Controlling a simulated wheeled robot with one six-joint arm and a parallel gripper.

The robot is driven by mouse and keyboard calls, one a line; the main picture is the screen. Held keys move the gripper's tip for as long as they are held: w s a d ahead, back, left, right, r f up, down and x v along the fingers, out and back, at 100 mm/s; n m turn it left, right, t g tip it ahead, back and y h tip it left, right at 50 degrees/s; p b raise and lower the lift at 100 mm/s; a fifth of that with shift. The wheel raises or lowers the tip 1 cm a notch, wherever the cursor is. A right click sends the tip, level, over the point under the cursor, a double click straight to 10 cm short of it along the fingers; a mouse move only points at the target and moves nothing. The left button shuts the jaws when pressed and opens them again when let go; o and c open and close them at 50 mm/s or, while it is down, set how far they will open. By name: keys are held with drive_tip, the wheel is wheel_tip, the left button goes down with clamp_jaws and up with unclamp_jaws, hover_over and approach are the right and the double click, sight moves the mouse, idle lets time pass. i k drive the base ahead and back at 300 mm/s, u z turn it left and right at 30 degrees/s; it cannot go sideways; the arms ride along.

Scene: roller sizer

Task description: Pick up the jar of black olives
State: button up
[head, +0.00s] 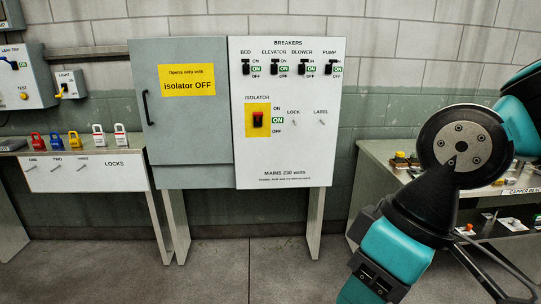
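No jar of black olives can be made out in the head view. Several small items lie on the bench (380,153) at the right, partly hidden behind my arm, and they are too small to identify. My arm fills the right side of the picture, with its teal and black links in front of that bench. My gripper is not in the picture.
A grey and white breaker cabinet (290,165) stands on legs against the wall. A locks bench (90,172) with coloured padlocks stands at the left. The floor (240,270) in front is clear.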

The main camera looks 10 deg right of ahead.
sight(397, 160)
drive_tip(key=z, duration=0.45)
drive_tip(key=i, duration=2)
drive_tip(key=z, duration=0.7)
drive_tip(key=i, duration=0.9)
drive_tip(key=z, duration=0.15)
